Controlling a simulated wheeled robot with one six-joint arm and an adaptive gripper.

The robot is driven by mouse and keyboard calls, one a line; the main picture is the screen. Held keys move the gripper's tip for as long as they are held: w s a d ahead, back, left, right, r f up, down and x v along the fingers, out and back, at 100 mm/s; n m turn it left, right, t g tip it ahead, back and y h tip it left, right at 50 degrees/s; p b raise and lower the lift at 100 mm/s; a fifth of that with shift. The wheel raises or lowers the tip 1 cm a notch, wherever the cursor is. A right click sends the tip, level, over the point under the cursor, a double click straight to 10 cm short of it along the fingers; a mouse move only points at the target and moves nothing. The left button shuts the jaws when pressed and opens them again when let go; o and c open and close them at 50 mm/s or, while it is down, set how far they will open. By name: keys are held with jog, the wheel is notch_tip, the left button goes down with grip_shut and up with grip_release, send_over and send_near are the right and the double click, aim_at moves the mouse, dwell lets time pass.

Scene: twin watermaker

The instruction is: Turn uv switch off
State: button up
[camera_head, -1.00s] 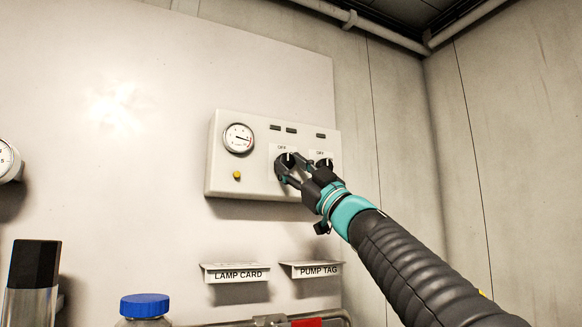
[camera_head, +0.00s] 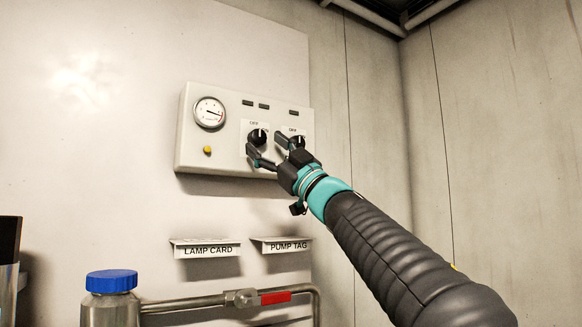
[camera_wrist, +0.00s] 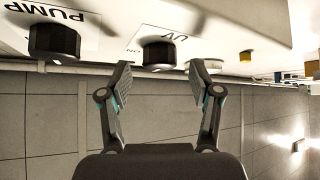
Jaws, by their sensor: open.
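The UV switch is a black rotary knob (camera_head: 257,137) on the white control box, under an OFF label. It also shows in the wrist view (camera_wrist: 159,52), beside the lettering UV. My gripper (camera_head: 266,146) is open and empty in front of this knob. In the wrist view its fingertips (camera_wrist: 160,75) are spread to either side of the knob, with a visible gap to it. The knob's pointer is too small to read surely.
A second knob, marked PUMP (camera_wrist: 54,40), sits close beside it, right in the head view (camera_head: 297,142). The box carries a gauge (camera_head: 210,113) and a yellow button (camera_head: 207,150). Card holders (camera_head: 205,249), a red-handled valve (camera_head: 275,298) and a blue-capped bottle (camera_head: 111,283) are below.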

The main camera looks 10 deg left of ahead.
jog(key=v, duration=1)
jog(key=shift+s+d, duration=0.15)
jog(key=shift+f, duration=0.15)
